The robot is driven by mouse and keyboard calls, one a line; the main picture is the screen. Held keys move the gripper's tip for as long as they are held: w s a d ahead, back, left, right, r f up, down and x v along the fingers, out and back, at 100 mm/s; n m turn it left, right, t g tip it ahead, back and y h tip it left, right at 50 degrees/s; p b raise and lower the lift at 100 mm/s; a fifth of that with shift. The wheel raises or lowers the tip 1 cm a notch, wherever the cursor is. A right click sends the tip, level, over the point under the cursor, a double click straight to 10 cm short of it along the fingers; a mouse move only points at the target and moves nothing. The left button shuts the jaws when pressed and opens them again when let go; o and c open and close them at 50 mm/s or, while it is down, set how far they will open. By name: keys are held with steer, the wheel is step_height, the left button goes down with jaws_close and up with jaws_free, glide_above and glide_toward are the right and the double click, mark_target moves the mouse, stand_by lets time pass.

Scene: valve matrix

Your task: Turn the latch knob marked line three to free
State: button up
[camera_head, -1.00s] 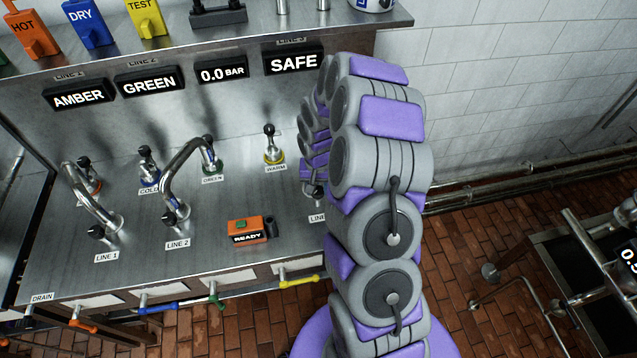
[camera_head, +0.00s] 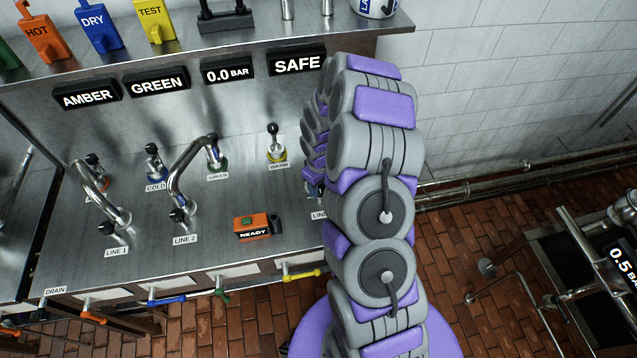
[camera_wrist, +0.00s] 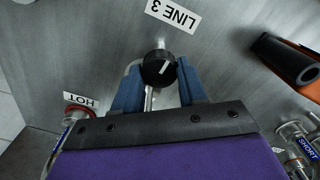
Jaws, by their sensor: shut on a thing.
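The line three knob (camera_wrist: 158,68) is black and round with a white pointer mark, and stands on a metal stem. Its label, LINE 3 (camera_wrist: 172,14), is upside down just above it in the wrist view. My gripper (camera_wrist: 160,75) has blue fingers on either side of the knob and is shut on it. The pointer mark tilts slightly right of vertical in the wrist view. In the head view my arm hides the gripper and knob; only an edge of the line three label (camera_head: 319,214) shows. A display above reads SAFE (camera_head: 297,63).
Line one (camera_head: 113,236) and line two (camera_head: 181,218) taps stand to the left on the steel counter (camera_head: 130,260). An orange READY box (camera_head: 252,228) sits left of my arm. In the wrist view, a HOT-labelled fitting (camera_wrist: 78,112) and a SHORT-labelled fitting (camera_wrist: 300,138) flank the gripper.

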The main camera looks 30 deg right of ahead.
mark_target(320, 188)
steer(key=shift+s+f+n, duration=0.1)
steer(key=shift+s+n, duration=0.1)
steer(key=shift+n, duration=0.4)
steer(key=o, duration=0.9)
steer(key=shift+o, duration=0.8)
steer(key=shift+w+d, duration=0.1)
step_height(320, 188, up, 17)
steer(key=shift+r+p, duration=0.2)
steer(key=shift+p, duration=0.25)
